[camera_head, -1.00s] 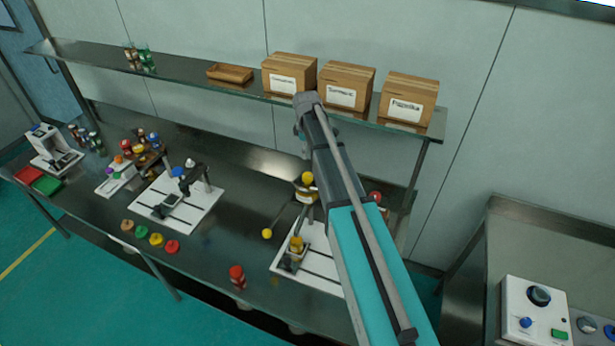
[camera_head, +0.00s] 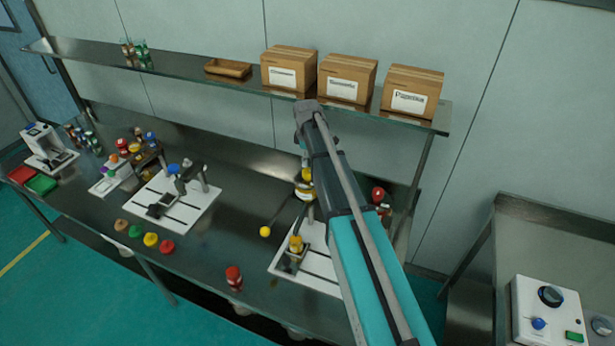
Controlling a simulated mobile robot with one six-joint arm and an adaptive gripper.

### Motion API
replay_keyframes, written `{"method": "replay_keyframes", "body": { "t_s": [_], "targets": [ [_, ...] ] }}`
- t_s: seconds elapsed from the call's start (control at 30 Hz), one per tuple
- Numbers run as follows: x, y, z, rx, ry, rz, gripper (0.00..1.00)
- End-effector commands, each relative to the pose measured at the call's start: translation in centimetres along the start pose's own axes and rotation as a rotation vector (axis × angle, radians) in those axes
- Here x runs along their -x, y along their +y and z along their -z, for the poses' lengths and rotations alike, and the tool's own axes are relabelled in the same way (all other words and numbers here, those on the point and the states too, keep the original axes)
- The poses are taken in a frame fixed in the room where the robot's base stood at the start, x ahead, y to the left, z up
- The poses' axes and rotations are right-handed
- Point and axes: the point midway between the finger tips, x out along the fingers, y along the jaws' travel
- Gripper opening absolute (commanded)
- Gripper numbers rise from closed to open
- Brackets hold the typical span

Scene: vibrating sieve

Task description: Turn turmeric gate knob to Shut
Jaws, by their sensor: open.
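The turmeric station is at the middle right of the bench, partly hidden by my arm. It has a white base plate (camera_head: 318,272), a yellow-topped jar (camera_head: 296,243) and a lever ending in a yellow ball (camera_head: 265,231). A yellow part (camera_head: 306,174) shows higher on its body, beside my arm. I cannot tell which yellow part is the gate knob, or its setting. My teal and dark arm crosses from the bottom right up to a dark joint in front of the shelf. My gripper cannot be made out.
Boxes, including the middle one (camera_head: 347,78), stand on the shelf (camera_head: 180,72) above. A second station (camera_head: 175,200) is at left, with several coloured lids in front. A red-capped jar (camera_head: 234,278) is near the front edge. A control box (camera_head: 545,310) stands at right.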

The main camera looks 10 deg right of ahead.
Motion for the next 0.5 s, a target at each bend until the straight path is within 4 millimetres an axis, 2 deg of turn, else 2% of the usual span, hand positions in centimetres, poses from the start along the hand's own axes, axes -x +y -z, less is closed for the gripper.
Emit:
{"method": "replay_keyframes", "body": {
  "t_s": [0.03, 0.5],
  "targets": [
    [-0.8, 0.0, 0.0, 0.0, 0.0, 0.0, 0.93],
    [-4.3, 0.0, 0.0, 0.0, 0.0, 0.0, 0.93]
  ]
}}
